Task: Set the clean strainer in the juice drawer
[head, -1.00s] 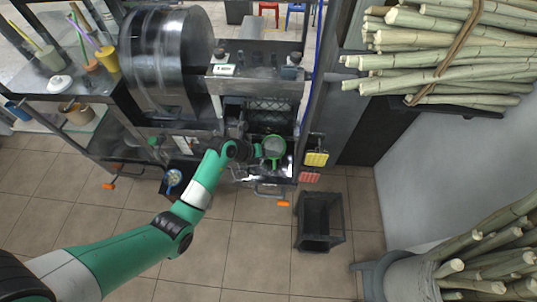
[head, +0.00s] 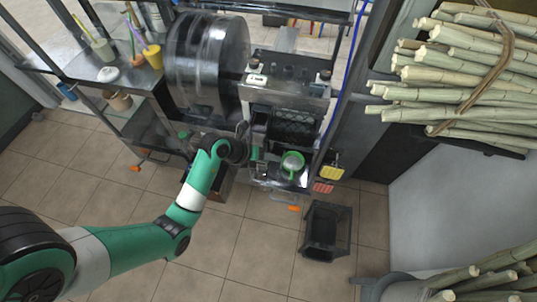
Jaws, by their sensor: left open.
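The strainer (head: 292,162), with a green rim and pale mesh, sits at the juice drawer (head: 267,177) below the press. It looks to be resting in the drawer, but its exact contact is too small to tell. My left gripper (head: 247,150) is open, left of the strainer and apart from it. Its fingertips are small and partly lost against the dark machine. My right gripper is out of view.
The press drum (head: 207,62) stands behind my left arm. A dark open bin (head: 326,232) is on the floor to the right. Yellow and red sponges (head: 332,172) hang beside the press. Cane bundles (head: 470,70) fill the right. The front floor is clear.

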